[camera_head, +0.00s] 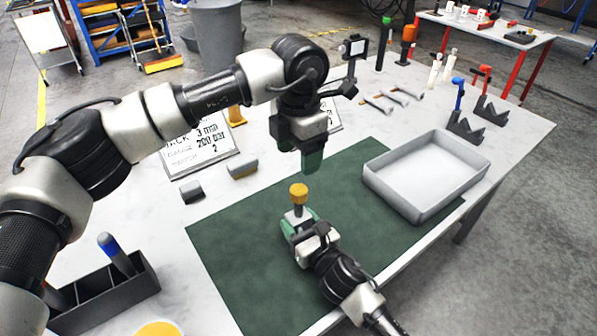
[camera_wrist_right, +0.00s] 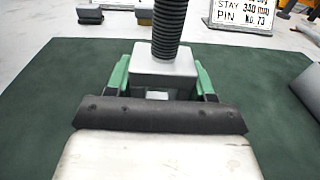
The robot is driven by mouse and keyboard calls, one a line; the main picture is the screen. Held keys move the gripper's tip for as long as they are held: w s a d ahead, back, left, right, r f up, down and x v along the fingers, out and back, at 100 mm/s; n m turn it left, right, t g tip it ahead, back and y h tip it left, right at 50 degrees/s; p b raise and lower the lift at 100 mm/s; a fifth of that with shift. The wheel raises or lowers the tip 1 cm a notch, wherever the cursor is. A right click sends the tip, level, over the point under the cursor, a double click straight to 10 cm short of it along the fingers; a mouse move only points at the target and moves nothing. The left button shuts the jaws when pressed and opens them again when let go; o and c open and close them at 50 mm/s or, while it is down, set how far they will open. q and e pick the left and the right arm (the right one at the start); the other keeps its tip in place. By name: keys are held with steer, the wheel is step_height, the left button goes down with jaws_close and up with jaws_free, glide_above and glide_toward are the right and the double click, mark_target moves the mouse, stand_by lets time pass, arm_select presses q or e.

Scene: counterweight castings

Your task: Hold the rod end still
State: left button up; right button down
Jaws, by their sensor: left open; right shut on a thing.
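The rod end is a grey block with a dark threaded stud rising from it; it stands upright in the right wrist view (camera_wrist_right: 165,68). In the head view the rod end (camera_head: 297,213) is partly hidden by my right gripper (camera_head: 301,226). The right gripper's green fingers are shut on the block's two sides, low over the green mat (camera_head: 235,250). A yellow cap-like piece (camera_head: 299,192) sits at the top of the stud. My left gripper (camera_head: 312,162) is open and empty, pointing down above and slightly right of the yellow piece, apart from it.
A grey empty tray (camera_head: 425,207) stands on the mat's right side. V-shaped stands (camera_head: 466,126) are at the back right.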

arm_select(q)
step_height(320, 180, up, 2)
steer(key=shift+r, duration=0.2)
arm_select(e)
steer(key=shift+c, duration=1.6)
jaws_free()
steer(key=shift+s, duration=0.1)
steer(key=b+v, duration=0.1)
steer(key=v, duration=0.8)
steer(key=shift+s+d+f, duration=0.1)
steer(key=shift+s+d, duration=0.1)
arm_select(q)
steer(key=shift+f, duration=0.7)
arm_select(e)
steer(key=shift+s+d, duration=0.3)
steer(key=shift+s, duration=0.2)
